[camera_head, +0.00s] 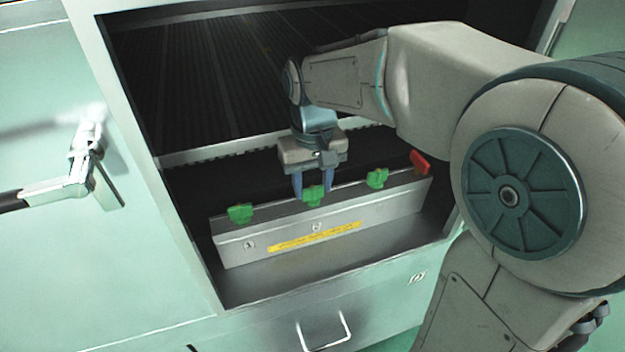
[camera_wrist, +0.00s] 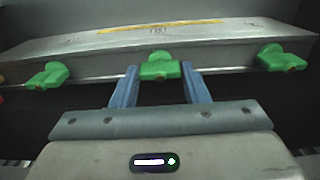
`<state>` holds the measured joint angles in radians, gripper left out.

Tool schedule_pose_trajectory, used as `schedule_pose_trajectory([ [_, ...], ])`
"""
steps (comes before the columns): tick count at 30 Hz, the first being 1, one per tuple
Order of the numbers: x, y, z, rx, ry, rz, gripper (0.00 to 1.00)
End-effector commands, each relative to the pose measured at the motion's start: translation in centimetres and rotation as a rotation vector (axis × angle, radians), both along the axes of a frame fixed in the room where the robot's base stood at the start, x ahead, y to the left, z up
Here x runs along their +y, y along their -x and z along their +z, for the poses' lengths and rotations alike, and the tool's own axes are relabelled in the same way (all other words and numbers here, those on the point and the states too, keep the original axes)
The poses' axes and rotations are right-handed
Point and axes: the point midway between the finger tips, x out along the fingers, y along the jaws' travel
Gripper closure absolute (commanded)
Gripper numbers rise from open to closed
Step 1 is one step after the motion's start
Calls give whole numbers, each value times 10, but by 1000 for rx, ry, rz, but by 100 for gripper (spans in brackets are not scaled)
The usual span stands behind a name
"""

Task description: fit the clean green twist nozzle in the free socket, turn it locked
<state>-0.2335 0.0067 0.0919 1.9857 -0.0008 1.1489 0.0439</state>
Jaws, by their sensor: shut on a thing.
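My gripper (camera_head: 313,188) points down at the metal bar (camera_head: 285,235), its two blue fingers on either side of the middle green twist nozzle (camera_head: 313,196). It is shut on this nozzle, which also shows between the fingers in the wrist view (camera_wrist: 160,69). The nozzle is at the bar's upper edge, level with its neighbours. Its lower end and the socket are hidden, so I cannot tell how deep it sits. A left green nozzle (camera_head: 240,213) and a right green nozzle (camera_head: 377,179) stand on the bar, apart from my fingers.
A red nozzle (camera_head: 420,163) stands at the bar's right end. A yellow label strip (camera_head: 315,237) runs along the bar's front. The bar lies inside an open cabinet with a pale frame (camera_head: 180,235). A dark ribbed surface (camera_head: 200,80) lies behind. A drawer handle (camera_head: 326,332) is below.

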Motion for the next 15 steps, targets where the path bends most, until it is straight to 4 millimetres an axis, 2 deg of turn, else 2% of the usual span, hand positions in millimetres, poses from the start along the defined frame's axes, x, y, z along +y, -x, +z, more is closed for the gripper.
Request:
schedule_pose_trajectory([
  [5,0,0,0,0,0,-2,81],
  [6,0,0,0,0,0,-2,56],
  [9,0,0,0,0,0,-2,34],
  [15,0,0,0,0,0,-3,34],
])
